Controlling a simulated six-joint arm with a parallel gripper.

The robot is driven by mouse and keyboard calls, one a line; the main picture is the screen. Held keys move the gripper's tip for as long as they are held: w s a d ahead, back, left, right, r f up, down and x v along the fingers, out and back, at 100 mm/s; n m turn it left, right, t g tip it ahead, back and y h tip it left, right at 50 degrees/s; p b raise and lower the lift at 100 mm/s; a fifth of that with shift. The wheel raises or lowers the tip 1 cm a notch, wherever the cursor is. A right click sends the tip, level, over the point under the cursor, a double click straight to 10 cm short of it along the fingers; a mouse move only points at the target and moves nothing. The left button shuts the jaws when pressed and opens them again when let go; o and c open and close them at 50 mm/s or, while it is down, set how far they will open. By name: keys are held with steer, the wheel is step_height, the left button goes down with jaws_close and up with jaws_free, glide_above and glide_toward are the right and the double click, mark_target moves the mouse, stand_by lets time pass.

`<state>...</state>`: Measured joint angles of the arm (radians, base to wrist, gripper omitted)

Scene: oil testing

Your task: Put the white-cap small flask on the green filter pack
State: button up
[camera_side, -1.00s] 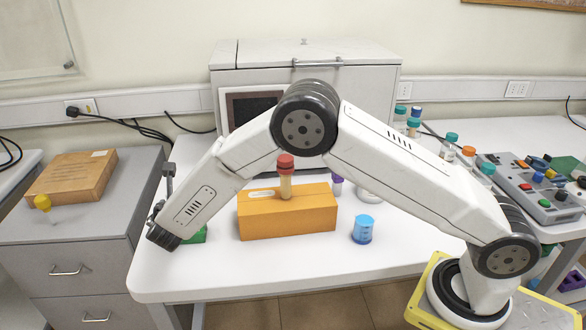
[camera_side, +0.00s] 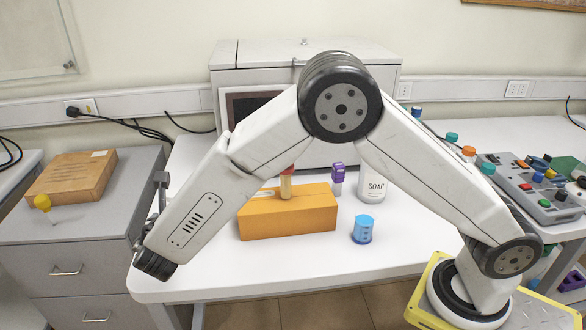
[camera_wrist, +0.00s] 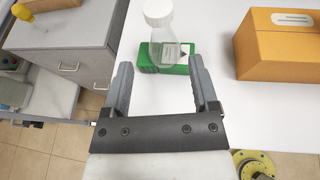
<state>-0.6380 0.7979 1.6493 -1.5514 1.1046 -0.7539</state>
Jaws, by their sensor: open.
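The white-cap small flask (camera_wrist: 166,38), clear with a white screw cap, shows at the top middle of the wrist view. It appears to stand on the green filter pack (camera_wrist: 148,62), its base over the pack's right part; exact contact is hard to tell. My gripper (camera_wrist: 158,68) is open, its grey fingers wide apart on either side below the flask. Nothing is held between them. In the side view my arm hides the flask and the pack, and the fingers are hard to make out.
An orange box (camera_side: 290,215) with a red-cap tube (camera_side: 286,186) stands right of the pack. A blue cup (camera_side: 362,230), a soap bottle (camera_side: 372,184) and a purple-topped item (camera_side: 338,178) are farther right. A drawer cabinet (camera_side: 68,260) stands left. The table front is mostly clear.

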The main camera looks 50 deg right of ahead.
steer(key=shift+v, duration=0.9)
steer(key=shift+d, duration=0.1)
steer(key=s+d+f+m+g+y, duration=0.1)
steer(key=s+d+m+g, duration=0.35)
steer(key=d+m, duration=0.2)
steer(key=s+d+f+m+g+y, duration=0.1)
steer(key=s+d+f+m+g, duration=0.1)
steer(key=s+d+m+g, duration=0.45)
steer(key=s+d+m+t+y, duration=0.2)
steer(key=s+d+m+y, duration=0.4)
steer(key=s+m, duration=0.6)
steer(key=d+m, duration=0.1)
steer(key=m, duration=0.2)
steer(key=shift+r+m, duration=0.25)
steer(key=shift+m, duration=0.15)
